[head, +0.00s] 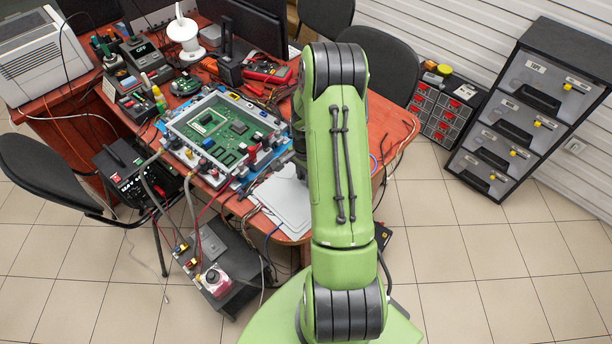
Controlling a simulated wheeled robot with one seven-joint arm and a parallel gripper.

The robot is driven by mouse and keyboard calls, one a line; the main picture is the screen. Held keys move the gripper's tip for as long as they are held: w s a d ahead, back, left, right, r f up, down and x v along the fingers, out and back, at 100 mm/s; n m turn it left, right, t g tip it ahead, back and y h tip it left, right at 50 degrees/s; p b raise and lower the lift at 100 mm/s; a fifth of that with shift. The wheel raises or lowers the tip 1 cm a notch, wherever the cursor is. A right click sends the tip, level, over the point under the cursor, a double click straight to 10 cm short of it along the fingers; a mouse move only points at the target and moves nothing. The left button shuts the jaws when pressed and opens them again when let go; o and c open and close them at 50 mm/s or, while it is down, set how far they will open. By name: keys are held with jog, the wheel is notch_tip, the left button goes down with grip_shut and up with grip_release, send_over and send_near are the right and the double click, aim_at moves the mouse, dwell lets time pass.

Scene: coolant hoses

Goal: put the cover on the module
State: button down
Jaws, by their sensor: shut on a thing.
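The module (222,128) is a green circuit board in a pale frame, lying on the red-brown table left of my arm. Several coloured hose fittings and small parts line its edges. A light grey flat plate (284,203), which looks like the cover, is at the table's front edge, right of and in front of the module. My gripper (300,168) is mostly hidden behind my green arm; only a dark part shows at the plate's upper right edge. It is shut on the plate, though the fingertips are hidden. I cannot tell whether the plate is lifted.
Hoses and cables run from the module's front over the table edge to a dark pump unit (215,270). A black power supply (137,183) stands at the left. A monitor (240,30), a red multimeter (266,70) and tools crowd the back.

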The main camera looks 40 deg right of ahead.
jog(key=c, duration=0.9)
grip_release()
jog(key=shift+o, duration=0.2)
